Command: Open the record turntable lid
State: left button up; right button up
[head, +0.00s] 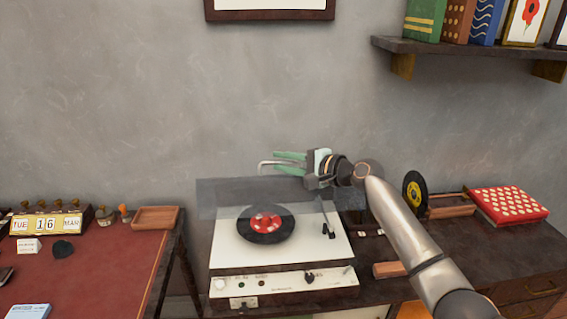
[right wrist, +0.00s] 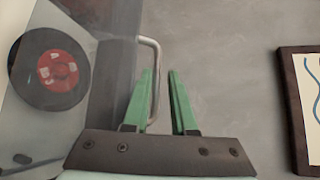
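The record turntable (head: 283,283) stands on the dark cabinet, with a black record with a red label (head: 265,223) on its white deck; the record also shows in the right wrist view (right wrist: 48,70). Its see-through grey lid (head: 225,198) stands raised at the back of the deck. A metal bar handle (head: 262,164) sits at the lid's top edge. My right gripper (head: 278,161) is at this handle, with its green fingers apart. In the right wrist view the handle bar (right wrist: 157,70) shows between the fingers (right wrist: 160,72), nearer the left one; contact is unclear. My left gripper is out of view.
A red-topped desk (head: 95,270) with a calendar (head: 45,223) and wooden tray (head: 155,217) stands left. An upright record (head: 414,190) and red spotted box (head: 508,204) are right. A shelf (head: 470,53) with books hangs upper right. The wall behind is close.

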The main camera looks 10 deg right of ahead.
jog(key=shift+f, duration=0.15)
jog(key=shift+s+d, duration=0.3)
jog(key=shift+d, duration=0.15)
jog(key=v, duration=1.1)
jog(key=shift+s+r+b, duration=0.2)
jog(key=shift+r+b, duration=0.05)
jog(key=shift+b, duration=0.1)
jog(key=shift+d, duration=0.15)
